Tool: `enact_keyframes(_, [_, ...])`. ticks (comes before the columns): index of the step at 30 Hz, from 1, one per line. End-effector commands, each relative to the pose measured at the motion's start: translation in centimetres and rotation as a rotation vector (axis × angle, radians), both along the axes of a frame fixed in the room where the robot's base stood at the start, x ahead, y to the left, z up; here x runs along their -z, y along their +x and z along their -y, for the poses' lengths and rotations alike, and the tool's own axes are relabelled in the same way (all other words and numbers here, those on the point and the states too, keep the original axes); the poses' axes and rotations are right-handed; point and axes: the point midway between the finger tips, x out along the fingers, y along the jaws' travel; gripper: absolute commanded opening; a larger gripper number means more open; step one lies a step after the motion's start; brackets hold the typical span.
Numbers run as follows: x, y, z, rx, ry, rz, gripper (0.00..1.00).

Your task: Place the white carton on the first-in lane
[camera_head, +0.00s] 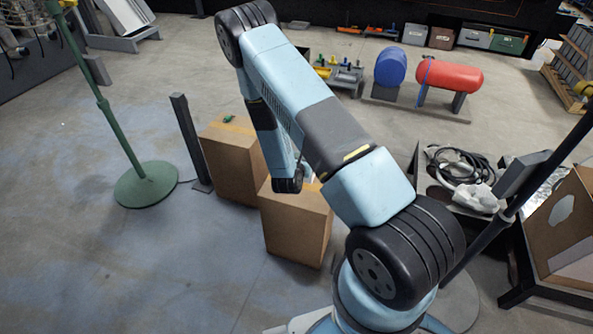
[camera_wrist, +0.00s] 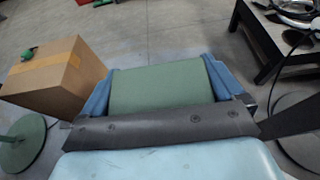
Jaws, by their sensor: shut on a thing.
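In the wrist view, my gripper (camera_wrist: 160,82) has its two blue fingers on either side of a plain green block-like thing (camera_wrist: 161,92) and is shut on it. Only one broad green face of it shows; the rest is hidden by my gripper's dark front plate. In the head view, my arm hangs down over the cardboard boxes, and the gripper and what it holds are hidden there. I see no white carton that I can make out in either view. No lane marked as first-in can be told.
A taped cardboard box (camera_head: 233,165) with a small green item on top stands behind another cardboard box (camera_head: 296,228). A green stand (camera_head: 146,184) and a dark post (camera_head: 190,140) are at left. A table with coiled hose (camera_head: 459,166) is at right.

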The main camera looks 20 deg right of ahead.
Motion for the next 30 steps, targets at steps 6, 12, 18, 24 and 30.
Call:
enact_keyframes(6, [3.5, 2.6, 0.1, 0.001, 0.0, -0.002, 0.51])
enact_keyframes(12, [4.8, 3.7, 0.1, 0.0, -0.001, -0.003, 0.51])
enact_keyframes(18, [6.0, 4.3, 0.2, -0.001, -0.001, -0.006, 0.51])
enact_keyframes(24, [8.3, 4.3, 0.2, -0.001, -0.002, -0.004, 0.51])
enact_keyframes(30, [8.5, 4.3, 0.1, -0.001, -0.001, -0.002, 0.51])
